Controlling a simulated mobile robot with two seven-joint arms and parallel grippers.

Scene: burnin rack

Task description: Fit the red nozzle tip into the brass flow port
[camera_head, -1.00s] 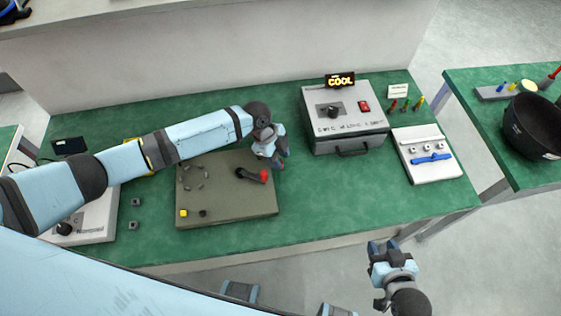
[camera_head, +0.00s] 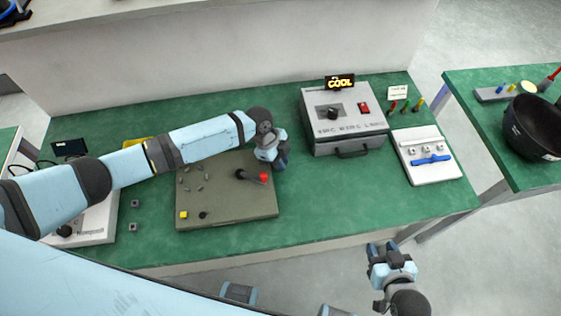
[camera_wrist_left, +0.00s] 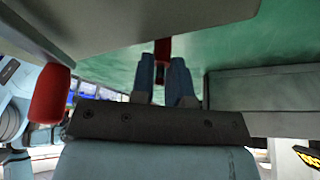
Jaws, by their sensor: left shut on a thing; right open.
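My left gripper (camera_head: 281,160) is low at the right edge of the olive-grey board (camera_head: 240,208). In the left wrist view its fingers (camera_wrist_left: 163,80) are shut on a slim red piece, taken as the red nozzle tip (camera_wrist_left: 162,48), which sticks out beyond them over green bench top. In the head view the held piece is hidden by the gripper. I cannot make out a brass flow port in either view. My right gripper (camera_head: 384,250) is open and empty, out past the bench's front edge.
A black lever with a red knob (camera_head: 264,178) stands on the board close to my left gripper; the knob also shows in the left wrist view (camera_wrist_left: 48,95). A grey box (camera_head: 345,125) with a COOL sign (camera_head: 340,82) and a white tray (camera_head: 428,170) are to the right.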

